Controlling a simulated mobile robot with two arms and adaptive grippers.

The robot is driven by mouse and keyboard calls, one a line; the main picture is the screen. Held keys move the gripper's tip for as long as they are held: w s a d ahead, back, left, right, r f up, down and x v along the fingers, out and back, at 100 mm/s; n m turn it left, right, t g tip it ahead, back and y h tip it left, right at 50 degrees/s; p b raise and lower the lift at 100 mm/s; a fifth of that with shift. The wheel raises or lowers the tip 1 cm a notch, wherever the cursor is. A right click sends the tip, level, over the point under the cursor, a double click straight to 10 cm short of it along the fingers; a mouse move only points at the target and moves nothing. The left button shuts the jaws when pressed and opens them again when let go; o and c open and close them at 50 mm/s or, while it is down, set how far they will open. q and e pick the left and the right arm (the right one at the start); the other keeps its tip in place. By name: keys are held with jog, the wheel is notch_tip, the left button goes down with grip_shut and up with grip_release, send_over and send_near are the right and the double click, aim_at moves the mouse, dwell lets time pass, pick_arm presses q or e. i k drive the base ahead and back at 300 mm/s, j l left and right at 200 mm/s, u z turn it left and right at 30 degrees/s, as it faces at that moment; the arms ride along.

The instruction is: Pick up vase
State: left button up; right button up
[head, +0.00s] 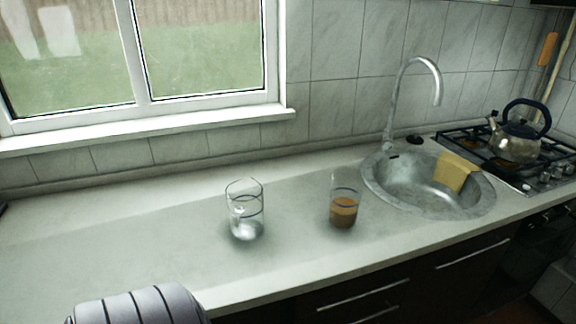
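A clear glass vessel (246,222) with dark rings stands upright on the counter, left of the middle of the head view. It looks clear inside, with a bright patch near its base. A second clear glass vessel (343,211) with brown contents in its lower part stands to its right, near the sink. I cannot tell which of the two is the vase. They stand apart from each other. Neither of my grippers is in view.
The pale counter (110,245) is clear left of the glasses. A round steel sink (392,178) with a tall tap (393,105) and a yellow cloth (453,172) lies to the right. A kettle (515,140) sits on the gas hob (540,170). A window sill (150,130) runs behind.

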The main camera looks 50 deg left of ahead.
aim_at(347, 182)
jog(key=u, duration=1.25)
jog(key=i+l+z, duration=0.35)
jog(key=i, duration=0.15)
